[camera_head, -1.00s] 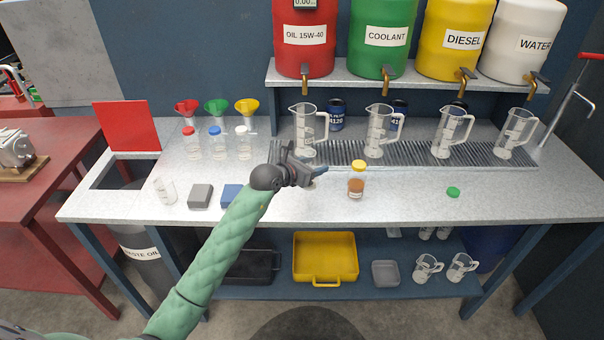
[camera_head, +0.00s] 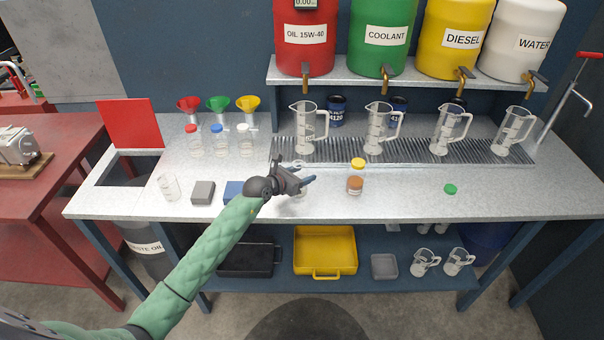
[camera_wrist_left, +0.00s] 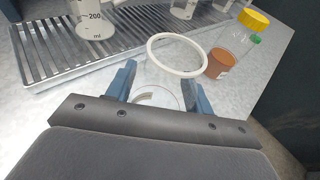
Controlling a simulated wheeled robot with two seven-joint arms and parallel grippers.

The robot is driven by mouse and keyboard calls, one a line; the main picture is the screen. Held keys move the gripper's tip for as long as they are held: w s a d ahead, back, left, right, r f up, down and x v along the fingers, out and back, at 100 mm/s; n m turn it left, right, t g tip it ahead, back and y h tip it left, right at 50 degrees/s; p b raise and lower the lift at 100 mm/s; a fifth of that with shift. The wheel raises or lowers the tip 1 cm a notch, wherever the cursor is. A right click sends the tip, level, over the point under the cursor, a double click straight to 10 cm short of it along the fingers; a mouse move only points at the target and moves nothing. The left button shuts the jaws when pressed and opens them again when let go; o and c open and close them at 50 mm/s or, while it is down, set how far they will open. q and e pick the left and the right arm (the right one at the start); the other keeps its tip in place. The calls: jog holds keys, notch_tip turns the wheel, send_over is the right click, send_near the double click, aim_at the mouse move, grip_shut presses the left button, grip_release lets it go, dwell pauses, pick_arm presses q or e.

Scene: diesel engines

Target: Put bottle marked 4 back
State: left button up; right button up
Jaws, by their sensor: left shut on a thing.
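My left gripper (camera_head: 306,181) is shut on a clear bottle, low over the middle of the bench. In the left wrist view, the clear bottle (camera_wrist_left: 177,56) has a white ring rim and stands between the two fingers (camera_wrist_left: 162,90). In the head view the gripper hides most of it. A bottle with a yellow cap and brown liquid (camera_head: 355,184) stands upright just to the right, also in the wrist view (camera_wrist_left: 221,64). A green cap (camera_head: 451,189) lies farther right. I cannot read a number 4 on any bottle. My right gripper is not in view.
Bottles with red, blue and white caps (camera_head: 218,145) stand at the back left, near coloured funnels. Measuring jugs (camera_head: 378,130) stand on the drip grate (camera_head: 345,151). A clear beaker (camera_head: 169,187), a grey block (camera_head: 203,192) and a blue block (camera_head: 233,190) lie left.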

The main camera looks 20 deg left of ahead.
pick_arm(q)
jog(key=shift+f, duration=0.1)
jog(key=o, duration=1.1)
jog(key=shift+c, duration=0.2)
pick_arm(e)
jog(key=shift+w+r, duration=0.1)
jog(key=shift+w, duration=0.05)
pick_arm(q)
jog(key=shift+s+a, duration=0.15)
jog(key=shift+s, duration=0.05)
jog(key=b+v, duration=0.4)
jog(key=v, duration=0.7)
jog(key=shift+s+r, duration=0.2)
jog(key=shift+r, duration=0.05)
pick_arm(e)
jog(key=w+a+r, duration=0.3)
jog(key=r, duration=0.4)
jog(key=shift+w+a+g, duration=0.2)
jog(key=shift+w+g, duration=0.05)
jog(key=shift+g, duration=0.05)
pick_arm(q)
jog(key=shift+a, duration=0.15)
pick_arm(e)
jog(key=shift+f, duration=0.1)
